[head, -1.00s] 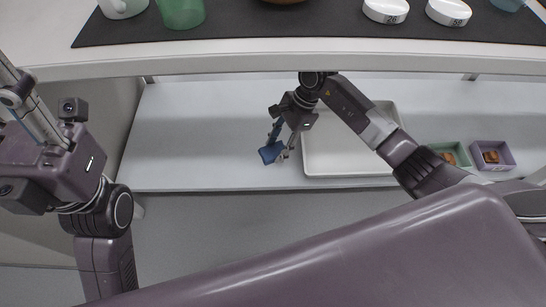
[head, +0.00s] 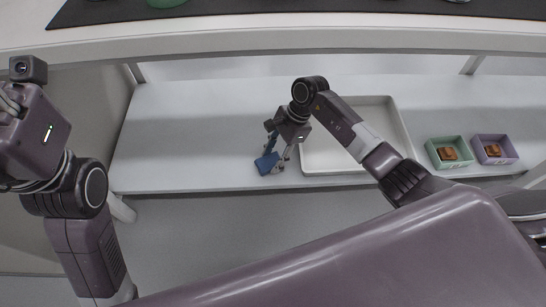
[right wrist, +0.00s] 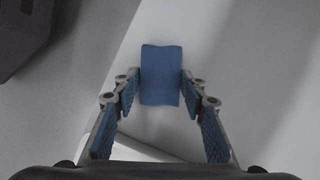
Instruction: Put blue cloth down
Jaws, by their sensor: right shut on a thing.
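The blue cloth (head: 266,163) is a small flat rectangle near the front edge of the lower shelf, left of the white tray. My right gripper (head: 279,158) points down at it and is shut on it. In the right wrist view the blue cloth (right wrist: 160,76) sits between the two fingertips of my right gripper (right wrist: 160,88), touched on both sides. Whether the cloth touches the shelf is hard to tell. My left arm shows at the left edge of the head view, but its fingers are out of the picture.
A white tray (head: 407,158) lies on the lower shelf (head: 190,135), right of my right gripper. A green bin (head: 431,151) and a purple bin (head: 513,152) with brown sherds stand further right. The upper tabletop edge (head: 290,42) runs above. The shelf's left part is clear.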

